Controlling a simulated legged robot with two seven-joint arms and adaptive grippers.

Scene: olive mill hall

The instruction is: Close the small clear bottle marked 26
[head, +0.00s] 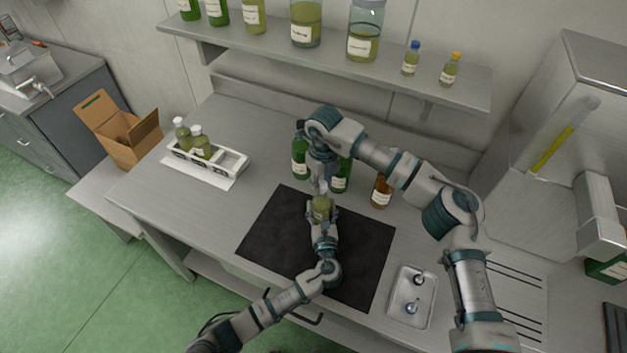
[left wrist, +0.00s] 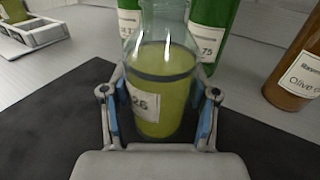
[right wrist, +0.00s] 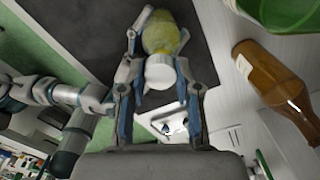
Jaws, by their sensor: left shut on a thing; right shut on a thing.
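The small clear bottle marked 26 (left wrist: 160,95), with yellow-green liquid, stands upright between the fingers of my left gripper (left wrist: 160,118), which is shut on it. In the head view the bottle (head: 320,204) is over the black mat (head: 268,238). My right gripper (head: 319,185) comes down from above the bottle. In the right wrist view my right gripper (right wrist: 160,85) is shut on a white cap (right wrist: 160,72), which lines up with the bottle (right wrist: 160,35). The bottle's mouth is hidden, so I cannot tell whether the cap is seated on it.
Green bottles (head: 300,160) and a brown bottle (head: 381,193) stand close behind the mat. A small metal tray (head: 398,312) with small items lies to the right. A white rack (head: 226,172) with two bottles is at left. A shelf of bottles (head: 455,88) hangs behind.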

